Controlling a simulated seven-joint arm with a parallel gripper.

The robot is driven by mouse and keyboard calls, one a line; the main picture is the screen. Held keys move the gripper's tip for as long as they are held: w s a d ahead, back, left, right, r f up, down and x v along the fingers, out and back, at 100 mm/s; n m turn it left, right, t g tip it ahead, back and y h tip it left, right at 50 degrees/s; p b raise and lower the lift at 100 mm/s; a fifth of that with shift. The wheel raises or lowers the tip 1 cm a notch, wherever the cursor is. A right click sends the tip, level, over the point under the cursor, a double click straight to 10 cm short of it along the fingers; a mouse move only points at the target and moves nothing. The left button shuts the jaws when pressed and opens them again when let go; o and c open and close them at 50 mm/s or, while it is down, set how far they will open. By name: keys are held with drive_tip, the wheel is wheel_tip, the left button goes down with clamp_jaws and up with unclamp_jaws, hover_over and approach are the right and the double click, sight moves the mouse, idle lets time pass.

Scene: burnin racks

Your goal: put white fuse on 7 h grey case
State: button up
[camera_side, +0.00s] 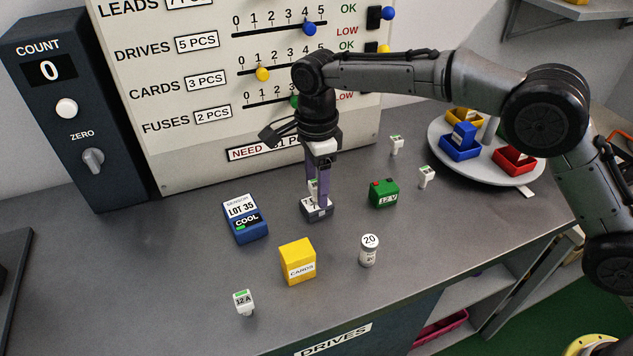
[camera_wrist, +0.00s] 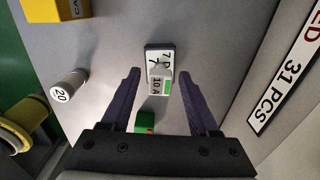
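The grey case (camera_side: 318,213) lies on the bench with a white label on top; a 7 shows, the rest is partly covered. It also shows in the wrist view (camera_wrist: 150,46). A white fuse (camera_wrist: 160,84) marked 10 A, with a green stripe, appears to stand on the case; in the side view it (camera_side: 312,186) is partly hidden by a finger. My gripper (camera_wrist: 159,75) points down over the case. Its purple fingers are apart, one on each side of the fuse, with visible gaps. It also shows in the side view (camera_side: 324,196).
Other white fuses stand at the back (camera_side: 396,145), at right (camera_side: 427,177) and in front (camera_side: 244,302). A green 12 V block (camera_side: 384,193), blue sensor box (camera_side: 245,220), yellow cards box (camera_side: 298,262) and white canister (camera_side: 369,250) surround the case. The count board (camera_side: 200,160) stands behind.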

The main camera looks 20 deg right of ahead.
sight(316, 182)
wheel_tip(316, 182, up, 12)
drive_tip(key=shift+r, duration=0.15)
idle(0.6)
drive_tip(key=shift+d+r, duration=0.1)
drive_tip(key=s+d+r+n+t, duration=0.1)
drive_tip(key=s+d+r+n, duration=0.45)
drive_tip(key=d, duration=0.45)
drive_tip(key=s+d+r+n+t, duration=0.2)
drive_tip(key=s+d+r+n, duration=0.25)
drive_tip(key=s+d, duration=0.4)
drive_tip(key=s+d+f+n+t, duration=0.1)
drive_tip(key=s+d+f+n, duration=0.3)
drive_tip(key=s, duration=0.5)
drive_tip(key=s+d+f+n+t, duration=0.1)
drive_tip(key=s+d+f+n, duration=0.3)
drive_tip(key=s+d+f, duration=0.3)
drive_tip(key=s, duration=0.3)
drive_tip(key=shift+d+t, duration=0.3)
drive_tip(key=shift+d, duration=0.1)
